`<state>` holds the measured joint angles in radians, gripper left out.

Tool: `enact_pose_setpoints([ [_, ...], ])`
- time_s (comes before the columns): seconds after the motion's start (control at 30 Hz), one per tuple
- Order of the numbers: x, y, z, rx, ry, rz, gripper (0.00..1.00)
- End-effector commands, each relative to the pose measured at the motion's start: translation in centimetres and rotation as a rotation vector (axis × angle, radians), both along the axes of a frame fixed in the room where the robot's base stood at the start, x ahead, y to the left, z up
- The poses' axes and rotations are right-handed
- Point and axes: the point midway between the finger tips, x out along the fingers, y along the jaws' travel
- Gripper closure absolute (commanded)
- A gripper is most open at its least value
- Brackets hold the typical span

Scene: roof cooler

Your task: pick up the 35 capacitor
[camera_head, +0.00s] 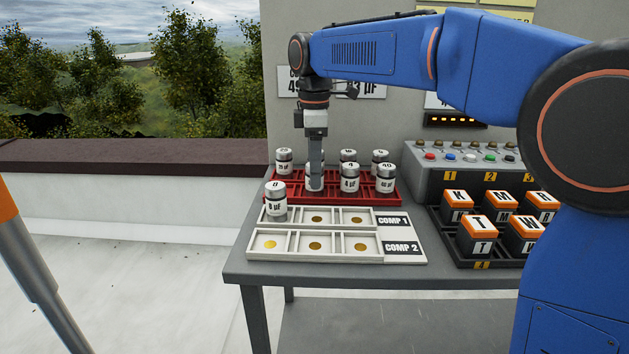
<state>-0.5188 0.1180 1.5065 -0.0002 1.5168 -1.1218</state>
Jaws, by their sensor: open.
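The back-left capacitor (284,162) has a small number that looks like 25 or 35; I cannot tell which. Another capacitor seems to show behind the gripper, mostly hidden. No label reads clearly as 35.
Capacitors marked 4 (350,181) and 40 (386,181) stand close to the gripper's right. Capacitor 8 (275,205) stands in the white COMP tray (405,248) in front. Orange-topped blocks (476,238) and a button panel (470,187) are at the right.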

Motion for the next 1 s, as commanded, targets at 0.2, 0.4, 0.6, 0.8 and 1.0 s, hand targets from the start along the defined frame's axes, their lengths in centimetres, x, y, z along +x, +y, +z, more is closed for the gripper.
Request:
enact_pose_setpoints([
  [0.2, 0.0, 0.0, 0.0, 0.0, 0.0, 0.0, 0.54],
  [0.4, 0.0, 0.0, 0.0, 0.0, 0.0, 0.0, 0.91],
  [0.6, 0.0, 0.0, 0.1, 0.0, -0.001, 0.0, 0.91],
  [0.8, 0.1, 0.0, 1.6, 0.001, -0.003, 0.0, 0.91],
  [1.0, 0.1, 0.0, 5.2, 0.001, -0.002, 0.001, 0.91],
])
